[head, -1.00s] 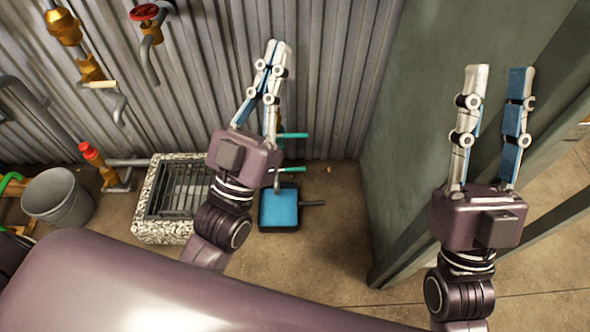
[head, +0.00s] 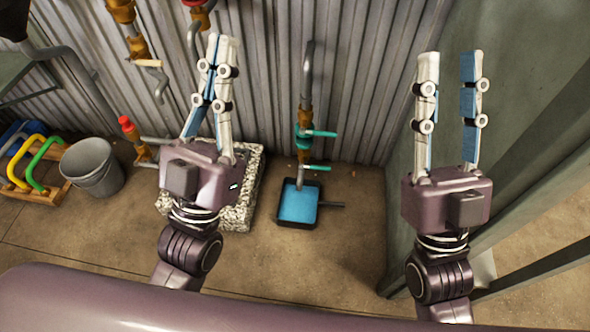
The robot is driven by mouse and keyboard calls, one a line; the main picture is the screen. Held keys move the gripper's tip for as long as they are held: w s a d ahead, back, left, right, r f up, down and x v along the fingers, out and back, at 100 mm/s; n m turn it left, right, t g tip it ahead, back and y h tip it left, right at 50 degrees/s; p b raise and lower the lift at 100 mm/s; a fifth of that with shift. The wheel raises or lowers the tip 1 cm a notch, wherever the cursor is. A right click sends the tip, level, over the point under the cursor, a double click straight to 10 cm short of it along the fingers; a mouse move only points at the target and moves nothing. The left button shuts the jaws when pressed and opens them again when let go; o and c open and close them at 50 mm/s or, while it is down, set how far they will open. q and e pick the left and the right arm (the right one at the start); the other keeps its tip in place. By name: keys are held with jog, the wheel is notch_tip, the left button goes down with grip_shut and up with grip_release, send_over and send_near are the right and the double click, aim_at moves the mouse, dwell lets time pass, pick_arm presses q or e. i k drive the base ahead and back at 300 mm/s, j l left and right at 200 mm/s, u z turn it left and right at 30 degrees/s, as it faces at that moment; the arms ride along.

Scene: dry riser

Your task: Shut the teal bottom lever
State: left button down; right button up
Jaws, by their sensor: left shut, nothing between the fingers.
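In the head view a vertical pipe with brass fittings stands at the corrugated wall, right of my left gripper. It carries two teal levers, both sticking out to the right. The teal bottom lever (head: 317,168) is just above a blue tray (head: 298,204); the teal upper lever (head: 320,134) is above it. My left gripper (head: 219,45) is shut and empty, pointing up the picture, left of the pipe and apart from both levers. My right gripper (head: 450,60) is open and empty, right of the pipe, near the green-grey wall.
A stone-rimmed drain (head: 247,190) lies partly hidden behind my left gripper. A grey bucket (head: 92,167) and a wooden rack with coloured hoops (head: 38,165) stand at left. A green-grey partition (head: 405,190) bounds the right. Floor in front of the tray is clear.

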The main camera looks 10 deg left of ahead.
aim_at(320, 168)
jog(key=l+u, duration=0.1)
jog(key=u, duration=0.3)
jog(key=k+u, duration=0.15)
jog(key=u, duration=0.25)
jog(key=l+u, duration=0.1)
jog(key=u, duration=0.3)
jog(key=k+u, duration=0.15)
jog(key=u, duration=0.25)
jog(key=k+z, duration=0.1)
jog(key=z, duration=0.3)
jog(key=l+z, duration=0.1)
jog(key=z, duration=0.35)
jog(key=k+l+z, duration=0.1)
jog(key=z, duration=0.3)
jog(key=k+l+z, duration=0.1)
jog(key=z, duration=0.35)
jog(key=l+z, duration=0.15)
jog(key=z, duration=0.25)
